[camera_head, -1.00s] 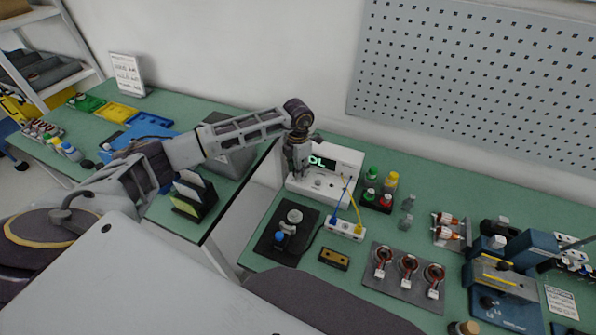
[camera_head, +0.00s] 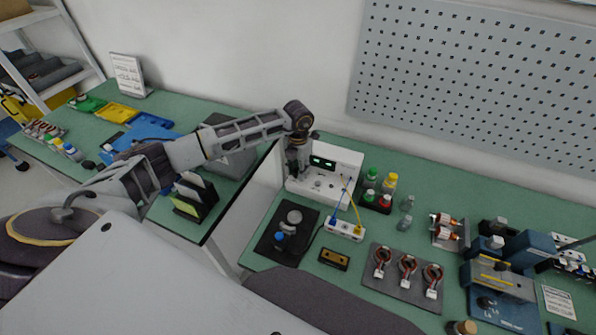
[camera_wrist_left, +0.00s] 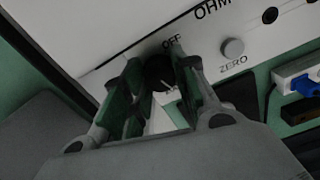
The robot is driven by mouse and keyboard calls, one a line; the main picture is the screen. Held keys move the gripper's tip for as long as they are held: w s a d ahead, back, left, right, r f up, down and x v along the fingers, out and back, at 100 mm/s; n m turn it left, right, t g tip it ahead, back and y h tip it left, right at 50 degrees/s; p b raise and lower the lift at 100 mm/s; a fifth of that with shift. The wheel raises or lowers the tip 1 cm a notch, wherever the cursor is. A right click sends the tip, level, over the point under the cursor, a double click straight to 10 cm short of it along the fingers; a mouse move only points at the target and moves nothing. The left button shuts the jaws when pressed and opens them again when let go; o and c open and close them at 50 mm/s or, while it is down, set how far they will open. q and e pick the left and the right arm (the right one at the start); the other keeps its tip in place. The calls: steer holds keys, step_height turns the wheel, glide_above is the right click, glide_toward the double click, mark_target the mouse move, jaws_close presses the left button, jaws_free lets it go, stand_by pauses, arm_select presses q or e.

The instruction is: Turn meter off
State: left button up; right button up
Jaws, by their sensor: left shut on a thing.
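The meter (camera_head: 338,165) is a white box with a dark display (camera_head: 322,162) showing small green marks too small to read. My left gripper (camera_head: 297,172) points down at the meter's left front. In the left wrist view, my left gripper (camera_wrist_left: 159,78) has its fingers on both sides of the black rotary knob (camera_wrist_left: 157,70) and is shut on it. The word OFF is printed just above the knob. A white pointer line on the knob slants to the lower right; another label there is partly hidden. A grey ZERO button (camera_wrist_left: 231,48) is to the right. My right gripper is not in view.
A white terminal block (camera_head: 344,230) with blue and yellow leads sits in front of the meter. Bottles in a dark holder (camera_head: 376,200) stand to its right. A black pad (camera_head: 270,238) with a fixture and a plate of coils (camera_head: 400,288) lie nearer.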

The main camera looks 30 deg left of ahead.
arm_select(q)
steer(key=shift+n+p, duration=0.55)
steer(key=shift+n, duration=1.75)
steer(key=shift+n+p, duration=0.45)
steer(key=shift+n, duration=0.95)
steer(key=shift+n+p, duration=0.3)
steer(key=shift+n, duration=0.7)
steer(key=o, duration=0.8)
steer(key=shift+r, duration=0.1)
steer(key=shift+r+p, duration=1.85)
steer(key=shift+r, duration=1.1)
